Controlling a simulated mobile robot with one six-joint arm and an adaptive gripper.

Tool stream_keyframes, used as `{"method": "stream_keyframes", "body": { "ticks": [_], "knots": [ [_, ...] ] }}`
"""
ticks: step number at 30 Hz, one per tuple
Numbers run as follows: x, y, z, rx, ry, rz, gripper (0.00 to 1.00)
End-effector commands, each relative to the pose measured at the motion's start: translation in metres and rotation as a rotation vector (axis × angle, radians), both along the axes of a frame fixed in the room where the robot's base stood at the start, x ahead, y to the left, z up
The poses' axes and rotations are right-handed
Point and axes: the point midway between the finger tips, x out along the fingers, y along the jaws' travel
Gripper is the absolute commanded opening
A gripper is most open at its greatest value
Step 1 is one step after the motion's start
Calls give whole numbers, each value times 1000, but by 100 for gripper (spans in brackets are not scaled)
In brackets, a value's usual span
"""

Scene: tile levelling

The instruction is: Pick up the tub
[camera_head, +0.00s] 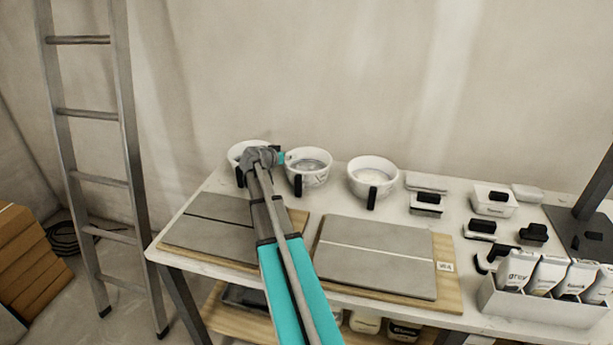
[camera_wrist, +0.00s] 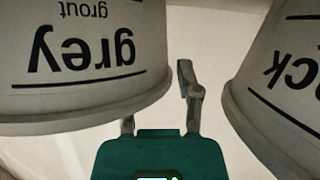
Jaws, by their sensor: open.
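Three white tubs with black handles stand along the back of the table: a left tub (camera_head: 235,151), a middle tub (camera_head: 310,181) and a right tub (camera_head: 372,171). My gripper (camera_head: 265,156) is open at the left and middle tubs, and partly covers the left one. In the wrist view, a tub marked "grey grout" (camera_wrist: 85,90) appears upside down at the upper left and hides the tip of one finger. The other finger shows in the gap beside it. A tub with a label ending in "ck" (camera_wrist: 285,100) is at the right. Neither label is readable in the head view.
Two boards with grey tiles (camera_head: 375,262) lie at the table's front. A white box of labelled packs (camera_head: 535,301) and several black-handled tools (camera_head: 427,202) are at the right. A ladder (camera_head: 125,130) stands left of the table.

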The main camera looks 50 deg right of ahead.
Motion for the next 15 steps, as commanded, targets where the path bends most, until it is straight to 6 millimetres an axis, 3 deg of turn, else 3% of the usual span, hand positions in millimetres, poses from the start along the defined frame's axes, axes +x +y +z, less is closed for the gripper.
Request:
{"method": "stream_keyframes", "body": {
  "ticks": [3, 10, 15],
  "knots": [
    [0, 0, 0, 0, 0, 0, 44],
    [0, 0, 0, 0, 0, -1, 1],
    [-1, 0, 0, 0, -1, -1, 0]
  ]
}}
